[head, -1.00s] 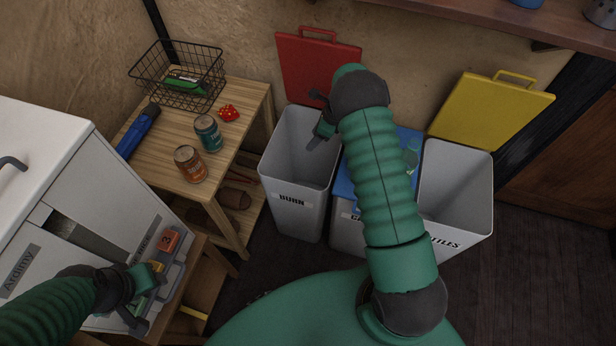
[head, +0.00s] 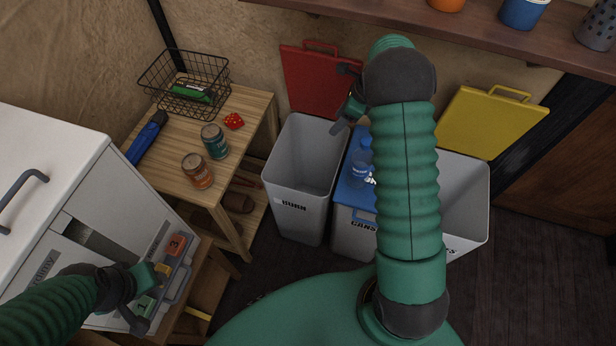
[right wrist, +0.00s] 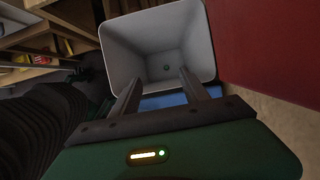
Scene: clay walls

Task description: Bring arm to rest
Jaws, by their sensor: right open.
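My right arm reaches up and across the bins in the head view. Its gripper (head: 345,112) is above the upper right rim of the open grey BURN bin (head: 289,190), apart from it. In the right wrist view the two fingers (right wrist: 158,88) are spread with nothing between them, and the grey bin (right wrist: 130,60) lies beyond. My left gripper (head: 142,298) is at the lower left, close to a tray of numbered blocks (head: 172,262). I cannot tell whether its jaws are open or touch a block.
A blue-lidded bin (head: 352,190) with a bottle (head: 361,165) on top stands under my right arm. A yellow-lidded bin (head: 465,205) is right of it. A wooden table (head: 182,135) holds cans and a wire basket (head: 185,82). A shelf (head: 430,22) runs above. A white cabinet (head: 60,140) is left.

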